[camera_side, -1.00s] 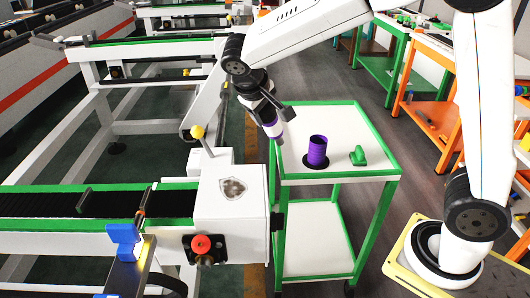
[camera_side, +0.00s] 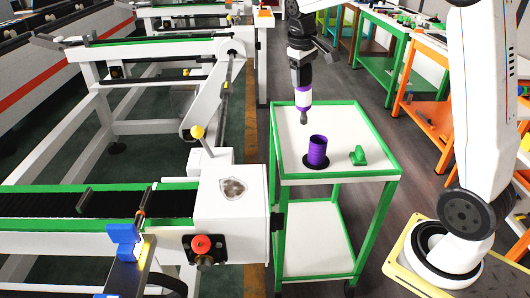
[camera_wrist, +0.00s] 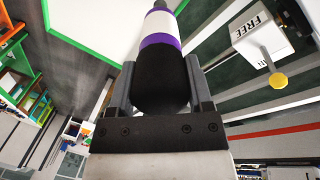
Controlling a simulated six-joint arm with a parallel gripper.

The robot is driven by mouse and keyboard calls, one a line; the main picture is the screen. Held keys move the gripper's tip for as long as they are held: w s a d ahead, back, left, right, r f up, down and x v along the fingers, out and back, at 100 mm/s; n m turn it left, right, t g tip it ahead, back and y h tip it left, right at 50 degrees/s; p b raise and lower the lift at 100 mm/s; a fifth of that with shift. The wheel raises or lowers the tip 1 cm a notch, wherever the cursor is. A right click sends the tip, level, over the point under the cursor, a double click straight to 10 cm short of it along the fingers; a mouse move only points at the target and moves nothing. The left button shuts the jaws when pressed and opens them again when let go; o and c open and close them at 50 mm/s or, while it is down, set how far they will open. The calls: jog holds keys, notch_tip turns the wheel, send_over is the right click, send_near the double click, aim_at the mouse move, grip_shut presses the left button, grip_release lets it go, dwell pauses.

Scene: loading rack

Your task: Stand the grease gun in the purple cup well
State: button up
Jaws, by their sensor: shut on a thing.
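The grease gun (camera_side: 303,95) is white and purple with a dark end and a narrow grey tip. My gripper (camera_side: 301,66) is shut on its dark end and holds it nearly upright, tip down, above the cart. In the wrist view my gripper (camera_wrist: 160,88) has a finger on each side of the black end of the grease gun (camera_wrist: 161,30). The purple cup well (camera_side: 317,151) stands on a black round base on the cart top. The tip hangs above and slightly left of the well, apart from it. The well is not visible in the wrist view.
The white cart (camera_side: 345,128) has a raised green rim. A green object (camera_side: 358,156) lies right of the well. A white machine housing with a yellow-knobbed lever (camera_side: 198,132) stands left of the cart. The cart top's right rear is clear.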

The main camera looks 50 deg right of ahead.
jog(key=s+d+y, duration=0.2)
jog(key=d, duration=0.8)
jog(key=shift+w+a+f, duration=0.1)
jog(key=shift+w+f, duration=0.05)
jog(key=shift+f, duration=0.95)
jog(key=shift+w+a+f, duration=0.1)
jog(key=shift+f, duration=1.05)
notch_tip(320, 180, down, 11)
jog(key=shift+f, duration=0.4)
dwell(0.7)
jog(key=o, duration=1.2)
jog(key=shift+o, duration=0.2)
